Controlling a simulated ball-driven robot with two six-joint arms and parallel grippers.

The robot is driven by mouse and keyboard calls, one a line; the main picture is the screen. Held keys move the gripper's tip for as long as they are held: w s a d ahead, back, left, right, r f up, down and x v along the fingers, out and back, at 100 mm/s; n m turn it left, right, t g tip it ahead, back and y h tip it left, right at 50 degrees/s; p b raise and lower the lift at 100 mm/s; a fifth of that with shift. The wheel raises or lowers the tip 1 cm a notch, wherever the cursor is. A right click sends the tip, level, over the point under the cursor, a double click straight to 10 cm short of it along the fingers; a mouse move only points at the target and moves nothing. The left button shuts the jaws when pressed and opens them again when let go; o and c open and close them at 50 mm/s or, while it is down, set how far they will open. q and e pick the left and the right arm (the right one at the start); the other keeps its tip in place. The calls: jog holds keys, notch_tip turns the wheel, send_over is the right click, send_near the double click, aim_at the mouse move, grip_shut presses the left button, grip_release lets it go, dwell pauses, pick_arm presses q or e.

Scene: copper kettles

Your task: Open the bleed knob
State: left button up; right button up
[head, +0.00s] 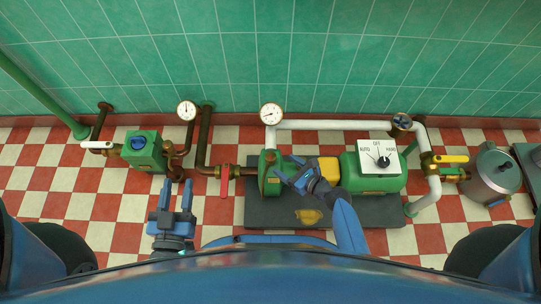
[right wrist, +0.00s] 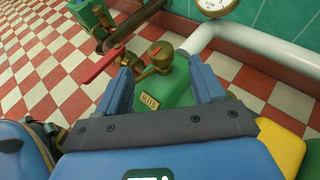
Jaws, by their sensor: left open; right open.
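A small brass knob (right wrist: 161,56) with a red mark, which looks like the bleed knob, sits on top of the green pump casing (right wrist: 176,88) in the right wrist view. The casing also shows in the head view (head: 268,184). My right gripper (right wrist: 160,66) is open, with one finger on each side of the knob in the picture; I cannot tell whether they touch it. In the head view my right gripper (head: 286,168) hangs over the pump casing and hides part of it. My left gripper (head: 177,184) is open and empty above the tiled floor at the left.
A red lever (head: 224,183) sits on the pipe left of the pump. A white dial panel (head: 378,156) tops the green motor at the right. A pressure gauge (head: 271,113) and white pipe (head: 335,125) stand behind. A yellow-handled valve (head: 450,159) is further right.

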aim_at(271, 157)
jog(key=b+x, duration=0.3)
jog(key=x, duration=0.6)
jog(key=shift+r, duration=0.1)
jog(key=c, duration=1)
